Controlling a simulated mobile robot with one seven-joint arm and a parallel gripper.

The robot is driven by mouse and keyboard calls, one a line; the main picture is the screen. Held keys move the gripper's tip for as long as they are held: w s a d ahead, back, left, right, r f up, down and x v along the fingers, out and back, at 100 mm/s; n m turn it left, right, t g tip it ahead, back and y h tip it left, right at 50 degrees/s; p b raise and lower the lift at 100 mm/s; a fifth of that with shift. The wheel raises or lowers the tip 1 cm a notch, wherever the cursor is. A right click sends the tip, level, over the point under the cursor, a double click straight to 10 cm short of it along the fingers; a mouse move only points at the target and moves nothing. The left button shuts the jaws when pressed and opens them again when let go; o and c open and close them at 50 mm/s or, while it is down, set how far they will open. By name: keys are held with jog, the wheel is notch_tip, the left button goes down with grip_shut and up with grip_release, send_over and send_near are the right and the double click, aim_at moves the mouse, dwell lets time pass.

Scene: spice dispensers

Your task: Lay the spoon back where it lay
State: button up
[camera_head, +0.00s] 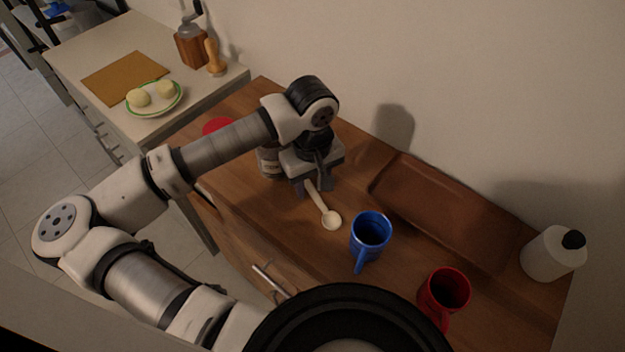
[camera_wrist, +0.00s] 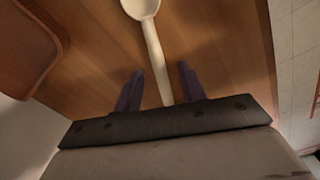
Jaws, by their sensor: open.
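A cream spoon (camera_head: 321,205) lies on the wooden counter, its bowl toward the blue mug and its handle running back under my gripper. My gripper (camera_head: 313,187) is above the handle end. In the wrist view the spoon (camera_wrist: 153,45) has its bowl at the top edge, and its handle passes between the two dark fingers of my gripper (camera_wrist: 158,88). The fingers stand apart with a gap on both sides of the handle. The far end of the handle is hidden behind the gripper body. I cannot tell the exact height of the fingers over the counter.
A blue mug (camera_head: 370,238) and a red mug (camera_head: 444,292) stand right of the spoon. A brown tray (camera_head: 450,212) lies along the wall, with a white bottle (camera_head: 552,254) at far right. A jar (camera_head: 270,162) stands close beside my gripper, and a red item (camera_head: 217,126) is behind my arm.

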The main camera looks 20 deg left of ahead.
aim_at(312, 190)
jog(key=shift+r, duration=0.1)
notch_tip(312, 190, up, 14)
jog(key=b, duration=0.3)
jog(key=shift+f, duration=0.2)
